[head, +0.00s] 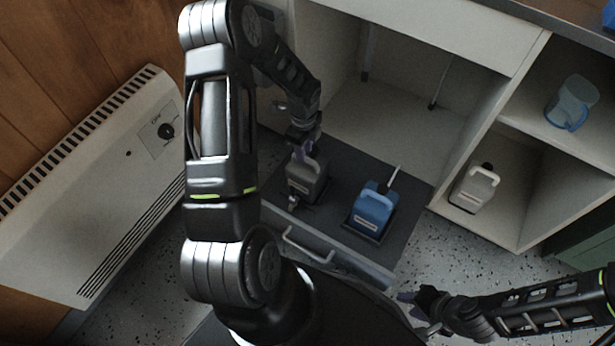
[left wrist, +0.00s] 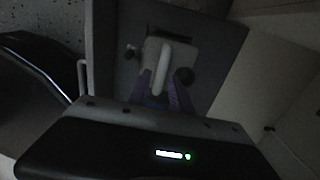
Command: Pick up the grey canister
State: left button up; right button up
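The grey canister (head: 305,184) stands upright on a dark pulled-out drawer tray (head: 335,222), with a handle on top and a small tap at its front. My left gripper (head: 305,148) is just above it, pointing down. In the left wrist view, the two purple fingers of my left gripper (left wrist: 163,92) stand apart, on either side of the canister's pale handle (left wrist: 166,62). I cannot tell whether they touch it; the fingertips are dim there. My right gripper (head: 413,304) is open and empty, low at the right, beyond the tray's front edge.
A blue canister (head: 373,211) stands on the same tray, right of the grey one. A white canister (head: 474,188) and a clear blue jug (head: 572,103) are in the right-hand shelves. A white heater (head: 95,185) is at the left. The drawer handle (head: 305,246) sticks out in front.

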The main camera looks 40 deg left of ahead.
aim_at(306, 158)
pick_arm(q)
notch_tip(306, 158, down, 5)
jog(key=shift+w+d+f+b, duration=0.1)
jog(key=shift+w+f+b, duration=0.05)
jog(key=shift+b, duration=0.8)
grip_shut()
dwell(1.3)
jog(key=shift+w, duration=0.1)
